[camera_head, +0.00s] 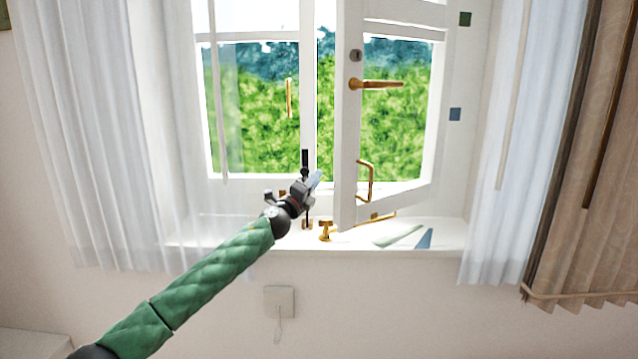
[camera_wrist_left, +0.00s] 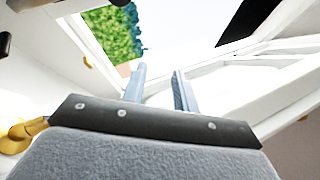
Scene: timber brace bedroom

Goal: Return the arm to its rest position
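My left arm, in a green quilted sleeve, reaches up from the lower left in the head view. My left gripper (camera_head: 314,182) is at its end, in front of the window's middle frame and just left of the open window sash (camera_head: 347,130). In the left wrist view, the two fingers of this gripper (camera_wrist_left: 159,86) stand apart with nothing between them. The white sash frame (camera_wrist_left: 265,95) shows beyond them on the right. My right gripper is in neither view.
The sash bears a brass handle (camera_head: 380,85) and a brass pull (camera_head: 370,180). A brass stay (camera_head: 360,226) lies along the white sill (camera_head: 440,238). Sheer curtains (camera_head: 90,130) hang at both sides. A wall switch (camera_head: 280,301) is below.

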